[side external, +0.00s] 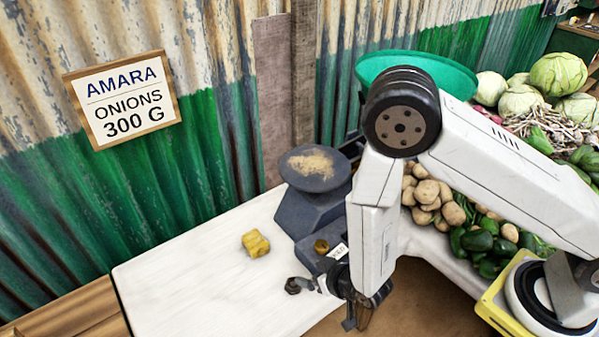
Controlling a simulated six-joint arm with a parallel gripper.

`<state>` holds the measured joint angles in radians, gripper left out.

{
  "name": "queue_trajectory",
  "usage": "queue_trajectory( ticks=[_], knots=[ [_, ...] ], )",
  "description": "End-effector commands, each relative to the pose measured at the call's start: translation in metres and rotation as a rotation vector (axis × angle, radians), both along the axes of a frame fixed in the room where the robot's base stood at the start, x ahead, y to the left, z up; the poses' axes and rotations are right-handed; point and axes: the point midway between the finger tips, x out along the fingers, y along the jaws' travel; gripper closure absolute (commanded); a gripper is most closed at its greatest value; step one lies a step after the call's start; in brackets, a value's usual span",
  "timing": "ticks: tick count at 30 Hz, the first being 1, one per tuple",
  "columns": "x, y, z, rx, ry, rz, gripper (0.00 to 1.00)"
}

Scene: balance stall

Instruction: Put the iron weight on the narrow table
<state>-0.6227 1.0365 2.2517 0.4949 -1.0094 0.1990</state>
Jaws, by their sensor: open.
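A small dark object (296,285), which looks like the iron weight, is at the front of the white-topped table (200,285), just left of my gripper. Its exact shape is hard to tell at this size. My gripper (356,322) is open and points down near the table's front right edge. My arm link partly hides the area around it. I cannot tell whether the gripper touches anything. A brown wooden surface (75,315) shows at the lower left, beside the white top; I cannot tell which one is the narrow table.
A dark scale (305,212) with a round plate stands behind my gripper, a brass-coloured piece (321,246) on its front. A yellow block (256,243) lies left of it. Potatoes (430,198), green vegetables (485,242) and a green bowl (440,72) are right. The white top's left part is clear.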

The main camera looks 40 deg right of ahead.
Motion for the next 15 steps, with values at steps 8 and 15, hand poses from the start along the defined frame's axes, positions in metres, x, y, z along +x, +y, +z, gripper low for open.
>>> queue_trajectory(
  ticks=[8,15],
  knots=[
    [0.017,-0.024,0.048,0.028,0.163,-0.012,0.07],
    [0.015,-0.054,0.089,0.029,0.292,0.000,0.07]
  ],
)
